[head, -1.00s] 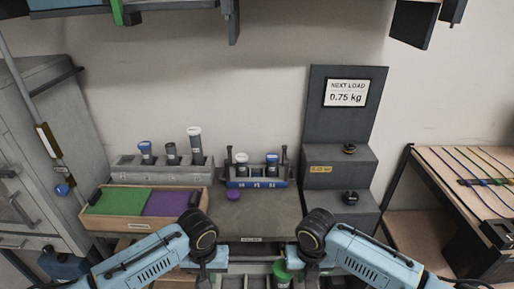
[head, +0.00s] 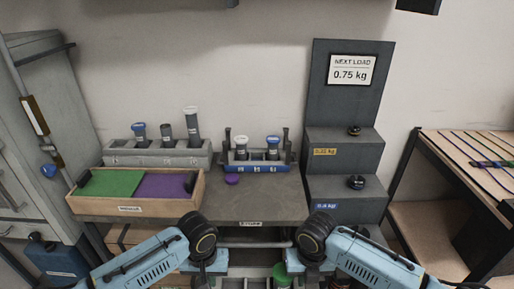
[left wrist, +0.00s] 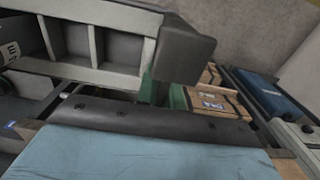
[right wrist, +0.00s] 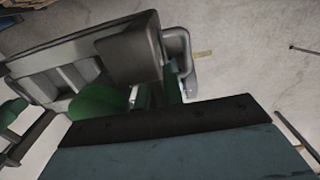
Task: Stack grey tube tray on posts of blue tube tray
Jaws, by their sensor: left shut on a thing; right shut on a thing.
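The blue tube tray (head: 257,167) stands at the back middle of the bench, with dark upright posts at its ends and two tubes in it, one white-capped (head: 242,142) and one blue-capped (head: 273,141). A grey tray (head: 250,283) with compartments is low at the bottom edge, mostly cut off, with a green-capped container (head: 281,271) in it. My left gripper (head: 206,268) and right gripper (head: 312,268) are shut on its two ends. The tray shows in the left wrist view (left wrist: 115,50) and right wrist view (right wrist: 75,68). The fingertips are largely hidden in the head view.
A grey rack (head: 150,158) with several tubes stands at the back left, behind a wooden box (head: 85,206) with green and purple areas. A purple cap (head: 232,179) lies before the blue tray. A stepped grey stand (head: 342,165) is right. The bench front (head: 250,212) is clear.

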